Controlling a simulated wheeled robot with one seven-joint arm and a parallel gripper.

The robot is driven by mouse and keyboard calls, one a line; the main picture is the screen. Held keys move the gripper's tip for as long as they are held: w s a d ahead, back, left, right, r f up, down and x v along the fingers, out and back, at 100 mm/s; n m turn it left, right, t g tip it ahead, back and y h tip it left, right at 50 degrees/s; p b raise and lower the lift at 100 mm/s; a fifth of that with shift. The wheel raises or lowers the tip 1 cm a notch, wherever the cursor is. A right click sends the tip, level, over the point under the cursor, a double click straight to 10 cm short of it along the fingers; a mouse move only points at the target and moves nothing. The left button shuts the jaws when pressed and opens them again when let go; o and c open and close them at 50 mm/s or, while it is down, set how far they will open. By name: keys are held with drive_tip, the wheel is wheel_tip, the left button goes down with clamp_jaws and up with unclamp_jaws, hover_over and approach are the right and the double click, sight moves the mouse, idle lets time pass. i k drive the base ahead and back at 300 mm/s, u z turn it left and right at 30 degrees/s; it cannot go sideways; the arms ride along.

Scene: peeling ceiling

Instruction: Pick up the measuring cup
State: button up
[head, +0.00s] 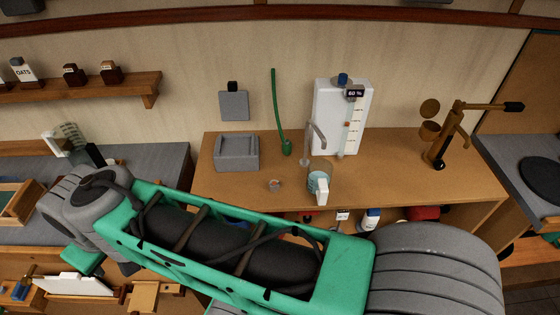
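A small clear cup with a bluish tint and a white handle (318,184), which looks like the measuring cup, stands upright on the wooden counter (400,180). It is near the counter's front edge, below and in front of a thin curved spout (315,135). The handle points toward me. My green and grey arm crosses the lower part of the head view, in front of the counter, and does not cover the cup. My gripper cannot be made out in this view.
A white tank with a scale (328,115) stands behind the cup. A grey open box (237,153), a green stalk (279,110) and a small round item (275,185) are to the left. A brown tap-like device (440,150) stands right; the counter between is clear.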

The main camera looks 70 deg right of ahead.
sight(320, 170)
drive_tip(key=z, duration=2.4)
drive_tip(key=k, duration=0.4)
drive_tip(key=z, duration=0.3)
drive_tip(key=i, duration=0.5)
drive_tip(key=u, duration=0.2)
drive_tip(key=k, duration=0.3)
drive_tip(key=u, duration=1.05)
drive_tip(key=k, duration=1)
drive_tip(key=u, duration=0.9)
